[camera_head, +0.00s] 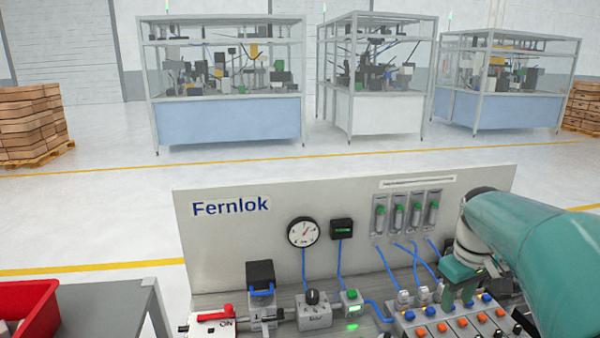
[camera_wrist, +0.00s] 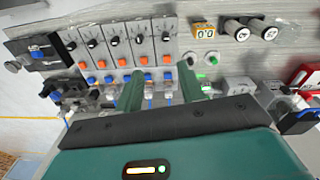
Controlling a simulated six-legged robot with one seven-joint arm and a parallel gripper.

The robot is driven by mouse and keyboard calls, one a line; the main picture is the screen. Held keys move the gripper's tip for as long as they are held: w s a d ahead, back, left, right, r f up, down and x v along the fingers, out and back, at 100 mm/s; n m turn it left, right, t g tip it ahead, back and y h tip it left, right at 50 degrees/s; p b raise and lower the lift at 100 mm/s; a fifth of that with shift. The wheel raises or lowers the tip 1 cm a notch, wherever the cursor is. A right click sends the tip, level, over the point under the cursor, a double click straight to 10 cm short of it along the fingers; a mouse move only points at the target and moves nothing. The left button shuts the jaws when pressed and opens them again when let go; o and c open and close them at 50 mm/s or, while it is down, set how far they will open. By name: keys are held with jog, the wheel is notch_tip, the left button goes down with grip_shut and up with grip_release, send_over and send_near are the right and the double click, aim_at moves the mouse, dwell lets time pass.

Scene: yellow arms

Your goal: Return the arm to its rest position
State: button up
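My arm is teal with grey joints and reaches in from the right in the head view. My gripper (camera_head: 459,298) points down over the row of valve modules at the right of the pneumatic panel. In the wrist view my gripper (camera_wrist: 160,84) shows two green fingers set apart, with nothing held between them. The valve modules (camera_wrist: 119,60), with orange and blue buttons and black knobs, lie beyond and around the fingertips. Whether the fingertips touch anything, I cannot tell.
The upright Fernlok board (camera_head: 235,240) carries a gauge (camera_head: 303,232) and blue tubes. A red-handled switch (camera_head: 212,316) sits at the bench's left. A red bin (camera_head: 28,308) stands on a grey table at far left. Glazed machine cells (camera_head: 228,120) stand well behind on open floor.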

jog(key=s+a+m+t, duration=0.3)
jog(key=s+a+t, duration=0.1)
jog(key=s+a, duration=1.2)
jog(key=shift+a+r+t, duration=0.15)
jog(key=shift+a+t, duration=0.15)
jog(key=shift+a, duration=0.6)
